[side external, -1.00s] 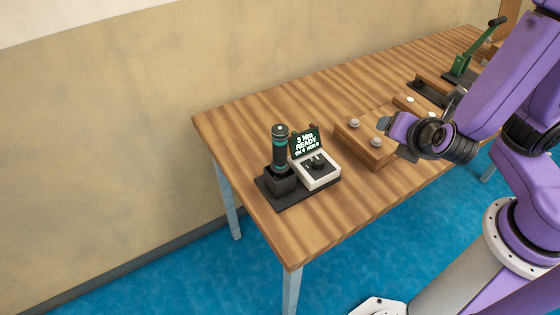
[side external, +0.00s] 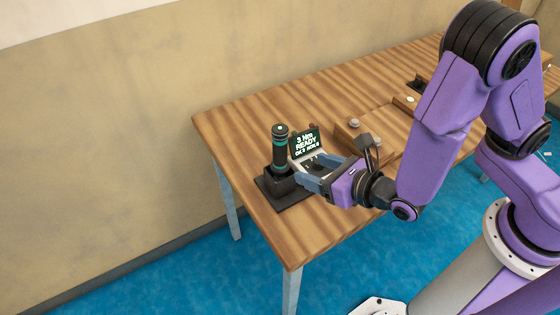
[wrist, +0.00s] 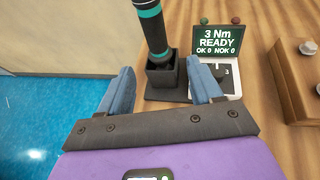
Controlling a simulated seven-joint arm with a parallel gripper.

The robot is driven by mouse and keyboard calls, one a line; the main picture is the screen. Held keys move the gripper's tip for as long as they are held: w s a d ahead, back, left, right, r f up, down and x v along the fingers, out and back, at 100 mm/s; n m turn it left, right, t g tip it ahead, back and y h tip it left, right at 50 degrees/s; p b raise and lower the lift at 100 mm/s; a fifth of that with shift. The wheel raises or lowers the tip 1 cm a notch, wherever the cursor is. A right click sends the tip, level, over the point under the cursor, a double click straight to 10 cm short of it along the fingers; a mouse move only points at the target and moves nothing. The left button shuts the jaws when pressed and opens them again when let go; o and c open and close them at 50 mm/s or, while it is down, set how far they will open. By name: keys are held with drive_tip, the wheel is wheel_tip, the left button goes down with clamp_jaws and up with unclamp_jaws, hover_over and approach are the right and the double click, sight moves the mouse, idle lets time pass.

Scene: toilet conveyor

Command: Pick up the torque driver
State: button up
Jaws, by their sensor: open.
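The torque driver (side external: 280,148) is black with teal bands. It stands upright in a black square holder (side external: 280,181) near the left end of the table. In the wrist view my gripper (wrist: 160,80) shows both blue fingers spread apart, short of the driver. The right finger overlaps the display unit in that view.
A white control unit with a screen (side external: 306,141) reading "3 Nm READY" stands right beside the holder; the screen also shows in the wrist view (wrist: 219,40). A wooden block with knobs (side external: 350,134) is farther right. The table's front-left corner is bare.

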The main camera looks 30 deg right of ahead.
sight(286, 159)
drive_tip(key=x, duration=0.7)
drive_tip(key=shift+w+a+f, duration=0.1)
drive_tip(key=shift+w, duration=0.25)
drive_tip(key=shift+a+x, duration=0.2)
drive_tip(key=shift+x, duration=2.55)
drive_tip(key=shift+r, duration=0.25)
drive_tip(key=c, duration=1.1)
drive_tip(key=shift+r, duration=5)
